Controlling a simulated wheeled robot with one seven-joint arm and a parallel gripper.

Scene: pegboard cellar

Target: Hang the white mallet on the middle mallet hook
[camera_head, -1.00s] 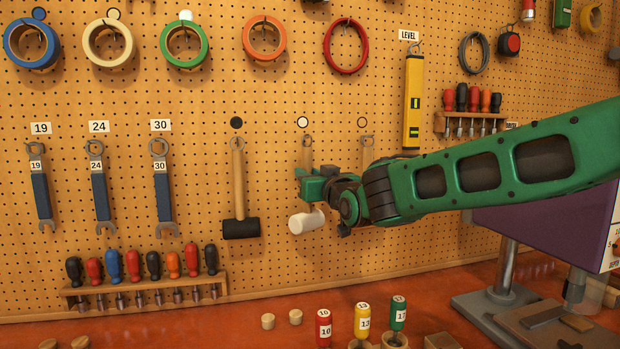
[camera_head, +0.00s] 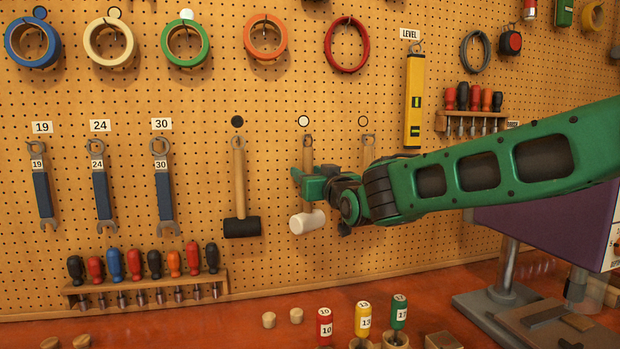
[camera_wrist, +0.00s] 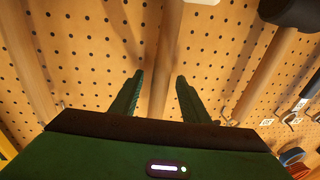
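The white mallet (camera_head: 307,221) is upright against the pegboard, white head down. The top of its wooden handle (camera_head: 308,153) is at the middle mallet hook (camera_head: 307,136), below a white disc marker. My gripper (camera_head: 307,184) covers the middle of the handle in the head view. In the wrist view my gripper (camera_wrist: 159,77) has its two fingers apart, with the wooden handle (camera_wrist: 168,45) running between them and a gap on at least the left side. The white head is mostly cut off at the top edge there. Exact seating on the hook is too small to tell.
A black mallet (camera_head: 240,228) hangs to the left. A yellow level (camera_head: 413,100) hangs above my arm. A screwdriver rack (camera_head: 150,285) is low on the left, and a workbench (camera_head: 250,330) runs below.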

